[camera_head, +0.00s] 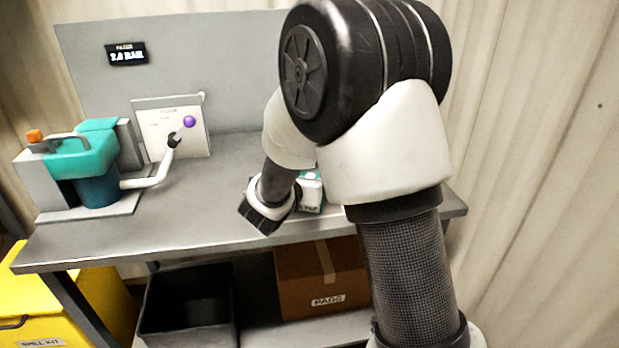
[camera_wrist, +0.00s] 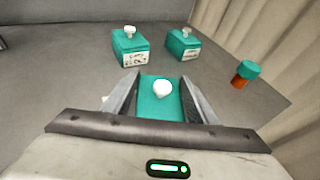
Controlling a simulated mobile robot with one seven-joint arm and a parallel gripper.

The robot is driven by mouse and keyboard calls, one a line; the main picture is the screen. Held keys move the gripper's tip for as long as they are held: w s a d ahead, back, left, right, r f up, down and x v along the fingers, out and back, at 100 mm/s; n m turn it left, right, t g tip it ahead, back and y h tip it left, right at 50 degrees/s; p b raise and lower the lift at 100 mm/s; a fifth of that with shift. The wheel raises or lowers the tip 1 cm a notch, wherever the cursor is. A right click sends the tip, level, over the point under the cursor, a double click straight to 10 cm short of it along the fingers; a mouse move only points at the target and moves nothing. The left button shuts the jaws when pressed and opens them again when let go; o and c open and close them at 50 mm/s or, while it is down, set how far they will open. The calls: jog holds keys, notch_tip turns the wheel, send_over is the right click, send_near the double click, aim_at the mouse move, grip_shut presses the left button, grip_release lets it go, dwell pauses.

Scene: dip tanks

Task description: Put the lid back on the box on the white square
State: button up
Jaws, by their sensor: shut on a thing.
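In the wrist view my gripper (camera_wrist: 160,77) is shut on a teal lid (camera_wrist: 152,108) with a round white knob, one grey finger on each side. What lies under this lid is hidden, so I cannot tell whether it rests on a box. Behind it stand two white boxes with teal lids and white knobs, one at the left (camera_wrist: 131,48) and one at the right (camera_wrist: 183,44). In the head view my arm hides most of this area; part of one teal-and-white box (camera_head: 311,190) shows beside it. I cannot make out the white square clearly.
A bottle with orange body and teal cap (camera_wrist: 244,75) stands at the right in the wrist view. On the bench (camera_head: 190,220), a teal machine with a pipe (camera_head: 95,160) and a white card (camera_head: 172,130) stand left. Below are a black bin (camera_head: 187,310) and a carton (camera_head: 300,283).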

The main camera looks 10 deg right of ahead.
jog(key=o, duration=1.4)
jog(key=shift+f, duration=0.2)
jog(key=shift+o, duration=0.2)
